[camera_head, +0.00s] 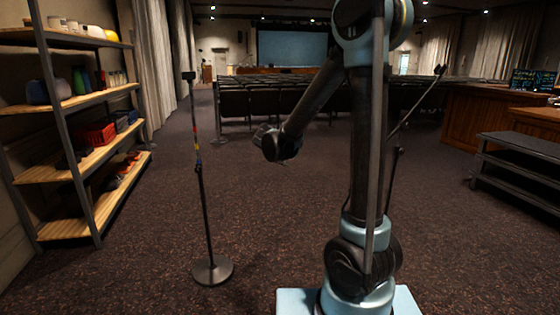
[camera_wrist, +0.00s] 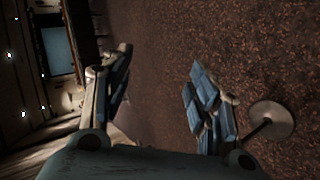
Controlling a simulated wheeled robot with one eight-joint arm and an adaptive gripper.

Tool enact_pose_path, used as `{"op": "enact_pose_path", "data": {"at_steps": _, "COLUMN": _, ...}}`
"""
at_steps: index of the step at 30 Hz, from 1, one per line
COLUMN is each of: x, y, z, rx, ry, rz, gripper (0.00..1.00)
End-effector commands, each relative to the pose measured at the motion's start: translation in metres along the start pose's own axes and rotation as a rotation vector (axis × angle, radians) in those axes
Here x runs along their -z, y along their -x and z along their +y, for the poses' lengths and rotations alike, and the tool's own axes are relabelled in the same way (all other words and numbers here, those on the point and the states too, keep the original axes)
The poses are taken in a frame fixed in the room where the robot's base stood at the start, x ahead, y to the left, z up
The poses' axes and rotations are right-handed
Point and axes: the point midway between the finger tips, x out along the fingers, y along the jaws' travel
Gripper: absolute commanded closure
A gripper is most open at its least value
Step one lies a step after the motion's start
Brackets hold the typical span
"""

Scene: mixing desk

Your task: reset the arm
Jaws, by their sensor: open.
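My gripper (camera_wrist: 160,92) is open in the wrist view, with its two blue-padded fingers spread apart and nothing between them. Carpet shows beyond the gap. In the head view my arm rises from its light blue base and bends over at the top. Its forearm reaches down and to the left, ending in a dark wrist end (camera_head: 276,143) in mid-air above the carpet. The fingers are too dark and small to make out there. The wrist view is turned on its side.
A microphone stand (camera_head: 207,220) with a round base stands left of my arm; its base (camera_wrist: 272,118) shows beside the right finger. Loaded shelves (camera_head: 85,95) line the left wall. Seat rows (camera_head: 260,103) lie behind, a wooden desk (camera_head: 480,118) and dark bench (camera_head: 520,150) at right. Carpet between is free.

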Motion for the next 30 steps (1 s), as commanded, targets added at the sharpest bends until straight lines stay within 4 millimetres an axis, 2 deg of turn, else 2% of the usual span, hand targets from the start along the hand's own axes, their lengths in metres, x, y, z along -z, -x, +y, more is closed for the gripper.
{"op": "enact_pose_path", "data": {"at_steps": 1, "x": -0.019, "y": 0.005, "z": 0.002, "rx": 0.022, "ry": -0.031, "rz": -0.021, "gripper": 0.46}}
{"op": "enact_pose_path", "data": {"at_steps": 3, "x": -0.041, "y": 0.011, "z": 0.003, "rx": 0.053, "ry": -0.075, "rz": -0.047, "gripper": 0.46}}
{"op": "enact_pose_path", "data": {"at_steps": 14, "x": -0.148, "y": 0.053, "z": -0.012, "rx": 0.214, "ry": -0.298, "rz": -0.177, "gripper": 0.46}}
{"op": "enact_pose_path", "data": {"at_steps": 21, "x": -0.208, "y": 0.088, "z": -0.038, "rx": 0.319, "ry": -0.448, "rz": -0.256, "gripper": 0.46}}
{"op": "enact_pose_path", "data": {"at_steps": 30, "x": -0.269, "y": 0.134, "z": -0.084, "rx": 0.448, "ry": -0.638, "rz": -0.348, "gripper": 0.46}}
